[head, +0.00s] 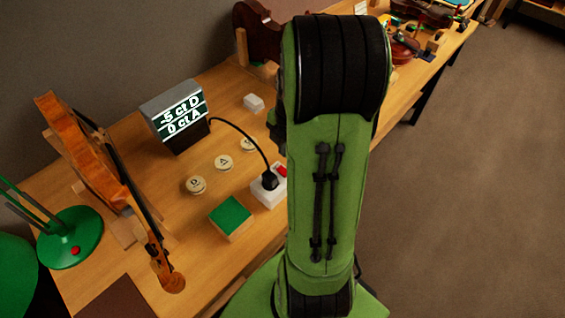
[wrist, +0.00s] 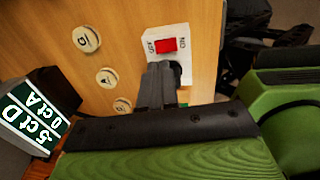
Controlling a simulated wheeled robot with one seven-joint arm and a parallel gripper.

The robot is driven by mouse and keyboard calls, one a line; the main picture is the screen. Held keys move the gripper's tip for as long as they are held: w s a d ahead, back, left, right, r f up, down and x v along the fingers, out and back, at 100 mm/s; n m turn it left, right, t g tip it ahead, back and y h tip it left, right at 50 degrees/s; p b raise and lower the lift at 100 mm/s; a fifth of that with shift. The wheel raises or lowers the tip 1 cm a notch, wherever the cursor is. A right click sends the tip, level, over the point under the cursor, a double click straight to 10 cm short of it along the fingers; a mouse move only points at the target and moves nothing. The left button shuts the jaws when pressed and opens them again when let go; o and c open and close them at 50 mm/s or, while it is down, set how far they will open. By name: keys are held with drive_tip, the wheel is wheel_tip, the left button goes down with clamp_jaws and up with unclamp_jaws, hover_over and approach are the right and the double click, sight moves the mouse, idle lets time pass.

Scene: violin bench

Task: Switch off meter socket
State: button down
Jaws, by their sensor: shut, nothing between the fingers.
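The meter socket (head: 262,194) is a white block on the bench, partly behind my arm in the head view. A red rocker switch (head: 281,170) and a black plug (head: 269,180) are on it. In the wrist view the socket (wrist: 182,67) shows its red switch (wrist: 166,45) between OFF and ON labels. I cannot tell which side is pressed. The meter (head: 174,115) is lit and reads -5 ct D and 0 ct A. My gripper (wrist: 158,72) is shut and empty, its dark fingers over the socket's plug end, beside the switch. Contact cannot be told.
Round buttons (head: 196,185) lie in a row between meter and socket. A violin (head: 90,165) and green lamp (head: 72,238) stand left. A black cable (head: 243,137) runs from meter to plug.

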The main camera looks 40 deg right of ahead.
sight(282, 168)
drive_tip(key=f, duration=0.4)
drive_tip(key=w+f+b, duration=0.1)
drive_tip(key=f, duration=0.2)
